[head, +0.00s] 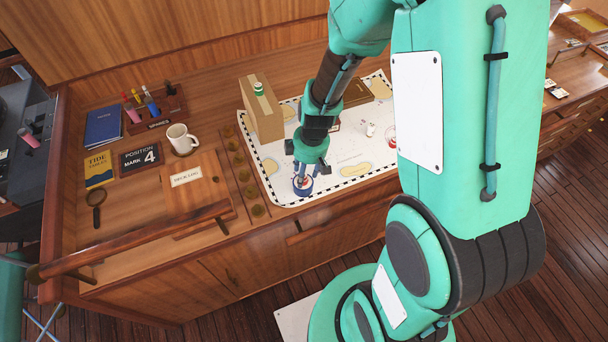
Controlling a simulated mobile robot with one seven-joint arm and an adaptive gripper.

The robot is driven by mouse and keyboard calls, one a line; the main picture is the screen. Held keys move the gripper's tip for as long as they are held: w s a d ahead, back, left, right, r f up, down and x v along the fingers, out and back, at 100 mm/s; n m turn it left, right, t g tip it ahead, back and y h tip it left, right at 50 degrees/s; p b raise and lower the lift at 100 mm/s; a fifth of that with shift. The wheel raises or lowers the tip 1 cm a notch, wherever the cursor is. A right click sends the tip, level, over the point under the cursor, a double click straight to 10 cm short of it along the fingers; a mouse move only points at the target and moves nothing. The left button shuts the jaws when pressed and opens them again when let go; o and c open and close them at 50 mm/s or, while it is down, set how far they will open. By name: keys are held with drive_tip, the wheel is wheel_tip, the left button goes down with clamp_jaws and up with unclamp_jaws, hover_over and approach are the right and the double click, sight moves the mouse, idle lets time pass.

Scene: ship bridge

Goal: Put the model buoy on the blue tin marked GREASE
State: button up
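My gripper (308,170) points down over the near edge of the chart. A small round blue tin (302,190) with a pale band stands on the chart right below the fingers. Its lettering is too small to read. Something small and reddish shows between the fingertips, just above or on the tin; it may be the model buoy, but the fingers partly hide it. I cannot tell whether the fingers grip it or only stand around it. A red and white item (390,133) also shows farther right, partly hidden by my arm.
A cardboard box (264,112) with a green and white item (258,89) on top stands behind my gripper. A white mug (181,140), a wooden pen rack (157,111) and books are on the left. A small white item (370,129) lies on the chart (335,150).

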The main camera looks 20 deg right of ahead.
wheel_tip(320, 180, up, 10)
drive_tip(key=shift+s+d, duration=0.4)
drive_tip(key=shift+d, duration=0.05)
drive_tip(key=shift+r, duration=0.1)
idle(0.5)
wheel_tip(320, 180, up, 16)
drive_tip(key=m+t, duration=0.2)
drive_tip(key=m, duration=0.3)
hover_over(308, 181)
drive_tip(key=s+a, duration=0.3)
drive_tip(key=s, duration=0.4)
drive_tip(key=s+r+m+t+h, duration=0.1)
drive_tip(key=s+r+m, duration=0.3)
drive_tip(key=s+r, duration=0.6)
drive_tip(key=shift+a+m+t, duration=0.25)
drive_tip(key=shift+m+t, duration=0.05)
drive_tip(key=shift+t, duration=0.5)
